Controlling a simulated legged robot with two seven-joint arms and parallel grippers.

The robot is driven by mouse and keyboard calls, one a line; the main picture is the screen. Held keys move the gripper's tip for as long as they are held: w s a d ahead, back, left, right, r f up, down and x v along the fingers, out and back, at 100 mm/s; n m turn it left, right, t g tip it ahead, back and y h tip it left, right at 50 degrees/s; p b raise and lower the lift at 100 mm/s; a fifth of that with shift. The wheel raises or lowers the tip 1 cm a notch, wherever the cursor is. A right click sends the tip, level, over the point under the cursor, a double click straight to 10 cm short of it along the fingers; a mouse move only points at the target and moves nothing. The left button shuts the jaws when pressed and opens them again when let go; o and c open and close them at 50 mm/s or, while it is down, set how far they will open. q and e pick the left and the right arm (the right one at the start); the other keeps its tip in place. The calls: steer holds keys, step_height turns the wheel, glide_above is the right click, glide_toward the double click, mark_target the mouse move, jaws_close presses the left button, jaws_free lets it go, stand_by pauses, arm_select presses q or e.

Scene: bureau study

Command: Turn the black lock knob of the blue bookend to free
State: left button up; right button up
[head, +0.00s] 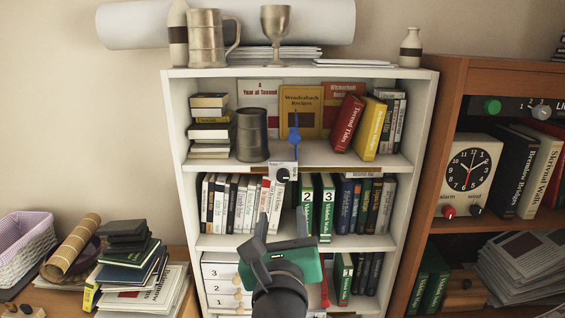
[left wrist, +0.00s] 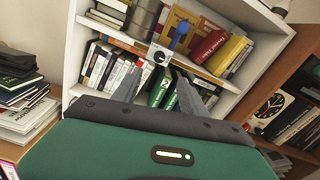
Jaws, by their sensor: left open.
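The blue bookend (head: 294,133) stands at the front edge of the upper shelf in the white bookcase; its narrow blue part also shows in the left wrist view (left wrist: 181,34). Just below it is a pale plate with the round black lock knob (head: 283,175), which also shows in the left wrist view (left wrist: 160,57). The markings on the plate are too small to read. My left gripper (head: 282,222) is open and empty, below and in front of the knob, apart from it. In the left wrist view its fingers (left wrist: 158,92) point up toward the knob. My right gripper is not in view.
The white bookcase (head: 176,135) holds several books, and a dark metal mug (head: 252,135) stands left of the bookend. Green binders (head: 326,208) stand below the knob. A brown bookcase (head: 450,90) with a clock (head: 468,176) is at right. Book stacks are at lower left.

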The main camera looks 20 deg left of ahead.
mark_target(283, 178)
arm_select(q)
steer(key=x, duration=0.5)
steer(key=b+x, duration=0.1)
steer(key=x, duration=1.1)
steer(key=shift+w+f, duration=0.2)
steer(key=shift+f, duration=0.2)
steer(key=shift+s, duration=0.1)
steer(key=shift+c, duration=0.7)
jaws_close()
